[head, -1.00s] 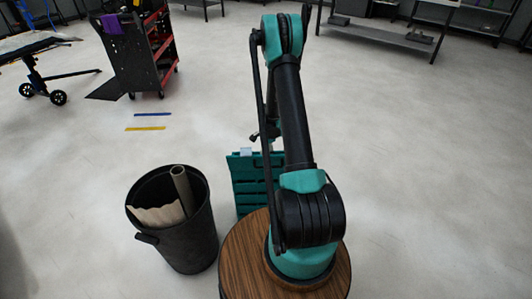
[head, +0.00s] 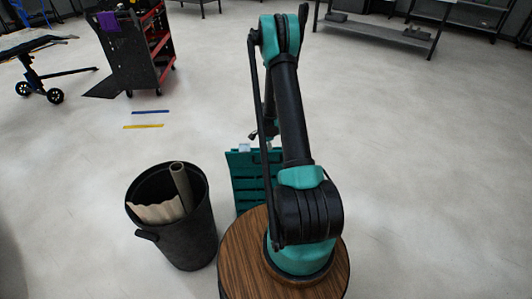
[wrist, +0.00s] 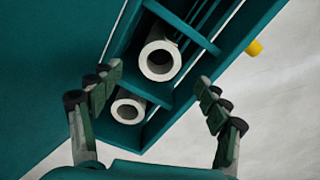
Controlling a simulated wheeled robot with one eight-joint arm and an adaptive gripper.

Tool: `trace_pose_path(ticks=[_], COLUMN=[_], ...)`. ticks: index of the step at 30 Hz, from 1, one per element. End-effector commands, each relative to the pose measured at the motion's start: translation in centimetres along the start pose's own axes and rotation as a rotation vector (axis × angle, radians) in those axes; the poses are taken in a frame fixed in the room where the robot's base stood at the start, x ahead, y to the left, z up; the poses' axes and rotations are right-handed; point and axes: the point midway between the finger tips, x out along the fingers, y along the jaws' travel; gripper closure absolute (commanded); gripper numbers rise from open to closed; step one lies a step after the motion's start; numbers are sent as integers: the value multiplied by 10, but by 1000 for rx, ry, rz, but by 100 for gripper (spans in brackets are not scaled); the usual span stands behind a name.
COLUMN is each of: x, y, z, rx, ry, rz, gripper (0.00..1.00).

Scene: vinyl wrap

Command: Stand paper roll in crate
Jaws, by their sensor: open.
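In the head view, the teal slatted crate (head: 246,182) stands on the floor behind the round wooden stand and is partly hidden by my arm. In the wrist view, its divided compartments (wrist: 205,40) are seen from above. Two pale hollow rolls show there end-on: a larger-looking one (wrist: 160,79) in one compartment and a smaller-looking one (wrist: 127,122) in the compartment beside it. I cannot tell which is the task's paper roll. My gripper (wrist: 158,82) is open, its fingers on either side of the rolls and apart from them. The head view does not show the gripper clearly.
A black bin (head: 185,240) at left holds a brown tube (head: 181,184) and crumpled paper (head: 157,213). The round wooden stand (head: 238,262) bears my arm's base. A tool cart (head: 138,55) and a shelf (head: 378,32) stand farther back. The floor on the right is clear.

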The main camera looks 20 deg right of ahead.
Motion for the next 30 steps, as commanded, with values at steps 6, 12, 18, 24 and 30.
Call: trace_pose_path(ticks=[6,12,18,24,30], x=[-11,-44,-81,-108,-119], y=[0,0,0,0,0], z=[0,0,0,0,0], rx=[0,0,0,0,0], ry=[0,0,0,0,0], rz=[0,0,0,0,0], gripper=[24,24,24,24,24])
